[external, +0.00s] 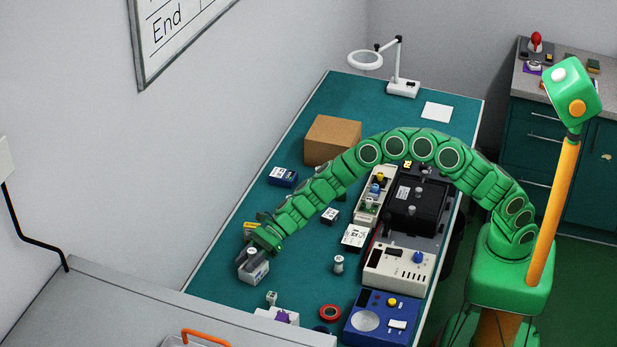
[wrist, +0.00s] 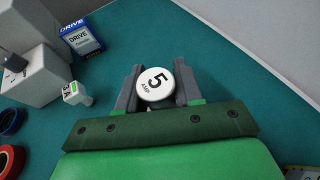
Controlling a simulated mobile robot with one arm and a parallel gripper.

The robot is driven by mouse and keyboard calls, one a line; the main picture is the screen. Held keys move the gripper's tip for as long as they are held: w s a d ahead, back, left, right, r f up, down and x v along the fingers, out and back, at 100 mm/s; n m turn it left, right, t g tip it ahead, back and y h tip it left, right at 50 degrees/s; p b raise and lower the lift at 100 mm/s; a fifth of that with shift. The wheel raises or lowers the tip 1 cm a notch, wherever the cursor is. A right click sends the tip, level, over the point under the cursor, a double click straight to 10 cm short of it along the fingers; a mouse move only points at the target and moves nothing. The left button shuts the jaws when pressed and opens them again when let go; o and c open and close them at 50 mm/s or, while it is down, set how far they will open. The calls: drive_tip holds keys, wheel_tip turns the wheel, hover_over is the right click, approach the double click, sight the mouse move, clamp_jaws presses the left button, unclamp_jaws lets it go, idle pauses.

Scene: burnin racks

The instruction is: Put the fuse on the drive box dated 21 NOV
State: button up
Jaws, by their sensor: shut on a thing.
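A blue and white box marked DRIVE (wrist: 82,38) lies at the upper left of the wrist view, apart from the fuse. Its date is too small to read. In the external view, a dark blue box with a white label (external: 283,177) lies behind my gripper, and a white-labelled box (external: 354,236) lies to its right; neither date is legible.
A yellow box (external: 251,228) is close behind my gripper. A cardboard box (external: 332,140) stands farther back. Red tape (external: 330,312), a small white-topped piece (external: 339,263) and instruments (external: 400,268) occupy the bench's right and front. Bare teal surface (external: 300,265) lies right of my gripper.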

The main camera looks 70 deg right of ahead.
drive_tip(key=o, duration=1)
drive_tip(key=shift+f, duration=0.1)
drive_tip(key=shift+v, duration=6.05)
drive_tip(key=shift+a, duration=0.1)
